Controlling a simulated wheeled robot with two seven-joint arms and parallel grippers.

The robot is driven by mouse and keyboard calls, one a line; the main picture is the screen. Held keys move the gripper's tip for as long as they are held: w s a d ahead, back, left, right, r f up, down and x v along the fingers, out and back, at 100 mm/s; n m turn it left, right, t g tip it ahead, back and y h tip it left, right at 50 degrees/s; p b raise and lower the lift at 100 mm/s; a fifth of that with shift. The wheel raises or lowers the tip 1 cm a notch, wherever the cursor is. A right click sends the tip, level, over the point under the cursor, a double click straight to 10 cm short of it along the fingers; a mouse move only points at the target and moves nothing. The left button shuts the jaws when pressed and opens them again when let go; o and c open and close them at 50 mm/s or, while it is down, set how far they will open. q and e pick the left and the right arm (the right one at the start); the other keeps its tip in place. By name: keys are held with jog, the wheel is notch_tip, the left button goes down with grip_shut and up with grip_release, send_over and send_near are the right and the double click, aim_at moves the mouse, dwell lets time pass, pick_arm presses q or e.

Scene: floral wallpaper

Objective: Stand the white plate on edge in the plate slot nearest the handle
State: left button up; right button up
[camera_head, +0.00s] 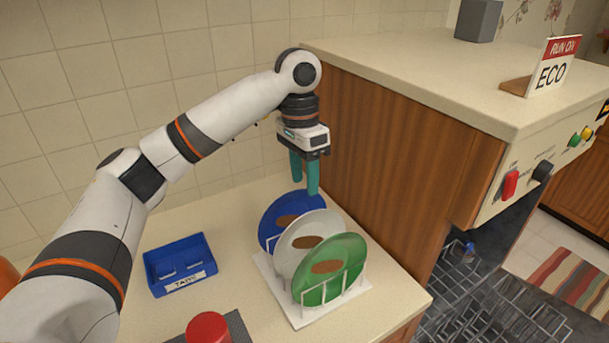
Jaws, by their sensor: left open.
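The white plate (289,255) stands on edge in a white wire rack (302,318) on the counter, between a blue plate (272,221) behind it and a green plate (345,253) in front. Each plate has a brown patch. My left gripper (305,186) points down with teal fingers, open and empty, its tips just above the blue plate's top edge. The dark wire rack (500,310) of an open appliance shows at lower right; its slots and a handle are hard to make out. My right gripper is out of view.
A blue labelled tray (180,264) and a red round object (207,328) on a dark mat are on the counter left of the plates. A wooden cabinet side (400,150) rises right of the plates. An ECO sign (553,67) and grey block (479,20) stand on top.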

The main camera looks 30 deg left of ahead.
aim_at(308, 214)
pick_arm(q)
jog(key=f, duration=0.3)
jog(key=d+f+p, duration=0.1)
jog(key=f, duration=0.3)
jog(key=s+f, duration=0.1)
jog(key=f, duration=0.3)
jog(key=shift+s+d+f+p, duration=0.1)
jog(key=shift+d+f+p, duration=0.05)
jog(key=shift+p, duration=0.25)
grip_shut()
jog(key=shift+r+p, duration=0.65)
jog(key=shift+p, duration=0.35)
jog(key=shift+r+p, duration=0.95)
jog(key=shift+p, duration=0.7)
